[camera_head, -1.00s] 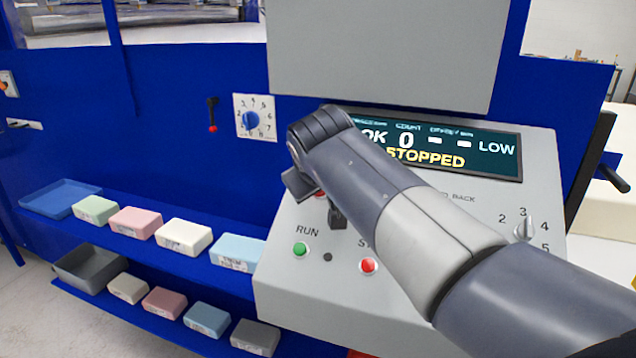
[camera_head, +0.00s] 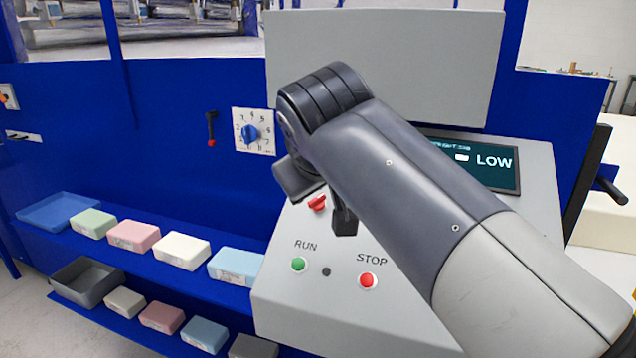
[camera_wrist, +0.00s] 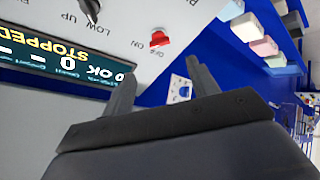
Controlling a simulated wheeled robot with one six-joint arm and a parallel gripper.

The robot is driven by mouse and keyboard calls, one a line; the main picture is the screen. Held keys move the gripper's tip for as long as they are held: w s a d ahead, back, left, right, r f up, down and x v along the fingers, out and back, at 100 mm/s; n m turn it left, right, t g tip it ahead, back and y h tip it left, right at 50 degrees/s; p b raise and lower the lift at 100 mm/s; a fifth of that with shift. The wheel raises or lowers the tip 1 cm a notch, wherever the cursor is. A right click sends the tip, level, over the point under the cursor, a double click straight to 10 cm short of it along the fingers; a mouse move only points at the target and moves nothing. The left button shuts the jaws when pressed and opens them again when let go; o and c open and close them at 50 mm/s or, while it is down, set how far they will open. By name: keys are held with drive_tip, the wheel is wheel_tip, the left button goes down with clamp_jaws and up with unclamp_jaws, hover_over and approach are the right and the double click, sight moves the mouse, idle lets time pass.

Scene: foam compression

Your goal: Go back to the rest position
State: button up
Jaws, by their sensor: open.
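My gripper (camera_wrist: 160,85) shows in the wrist view with its two dark fingers apart and nothing between them. In the head view my gripper (camera_head: 343,218) is partly hidden behind my own wrist, above the sloped grey control panel (camera_head: 300,325). It appears clear of the panel. The green RUN button (camera_head: 299,264) and red STOP button (camera_head: 368,280) lie below it. A red switch (camera_head: 317,203) sits just left of it and also shows in the wrist view (camera_wrist: 160,38). The display (camera_head: 490,162) is mostly covered by my arm; the wrist view shows STOPPED on it (camera_wrist: 60,60).
Foam blocks in several colours stand on two blue shelves (camera_head: 160,262) at the left. A blue tray (camera_head: 50,211) and a grey tray (camera_head: 85,285) stand at their ends. A blue dial (camera_head: 250,133) is on the blue wall. A grey box (camera_head: 400,50) rises behind the panel.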

sight(316, 199)
drive_tip(key=x, duration=1)
drive_tip(key=shift+w+f, duration=0.25)
drive_tip(key=shift+w, duration=0.1)
